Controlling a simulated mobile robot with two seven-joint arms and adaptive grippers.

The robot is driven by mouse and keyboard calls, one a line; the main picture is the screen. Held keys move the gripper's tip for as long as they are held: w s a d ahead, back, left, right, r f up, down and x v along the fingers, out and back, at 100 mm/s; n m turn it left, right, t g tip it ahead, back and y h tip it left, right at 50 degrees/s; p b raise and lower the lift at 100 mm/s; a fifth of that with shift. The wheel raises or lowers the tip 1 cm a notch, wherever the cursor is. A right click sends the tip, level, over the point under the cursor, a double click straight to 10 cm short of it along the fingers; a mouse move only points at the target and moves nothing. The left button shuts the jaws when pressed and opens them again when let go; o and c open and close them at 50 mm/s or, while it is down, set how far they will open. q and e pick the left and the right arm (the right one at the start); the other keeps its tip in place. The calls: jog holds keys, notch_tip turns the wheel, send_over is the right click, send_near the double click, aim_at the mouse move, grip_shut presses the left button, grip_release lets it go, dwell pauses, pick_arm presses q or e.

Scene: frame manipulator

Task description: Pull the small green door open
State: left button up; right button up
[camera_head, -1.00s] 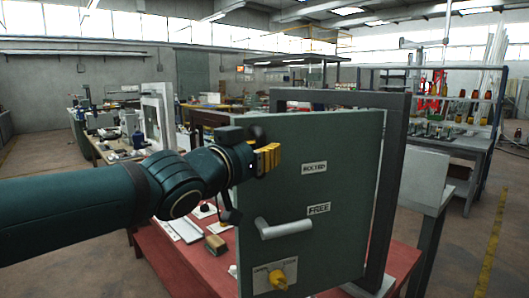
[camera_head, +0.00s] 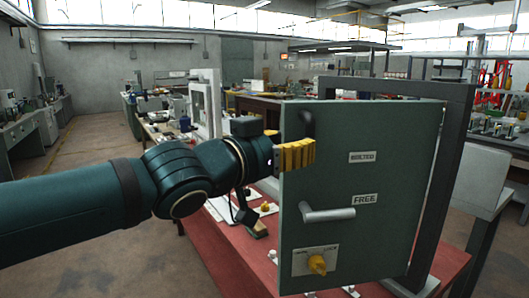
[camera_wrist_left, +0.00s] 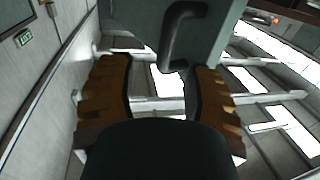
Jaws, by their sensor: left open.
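The small green door (camera_head: 395,225) hangs in a dark grey frame (camera_head: 455,165). Its left edge stands out in front of the frame, so it looks partly open. It carries a light lever handle (camera_head: 328,213), a yellow knob (camera_head: 318,264) and labels. A dark pull handle (camera_head: 307,122) sits at its upper left. My left gripper (camera_head: 297,156), with yellow fingers, is open at the door's left side, just below the pull handle. In the left wrist view, the pull handle (camera_wrist_left: 178,38) shows beyond and between the open fingers; contact is unclear. My right gripper is out of view.
The frame stands on a red table (camera_head: 215,260) with small items (camera_head: 265,208) left of the door. A grey panel (camera_head: 478,185) stands right of the frame. Workbenches (camera_head: 40,125) fill the background, with open floor (camera_head: 90,160) at the left.

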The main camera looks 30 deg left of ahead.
pick_arm(q)
jog(key=shift+v, duration=2.8)
jog(key=shift+a, duration=0.1)
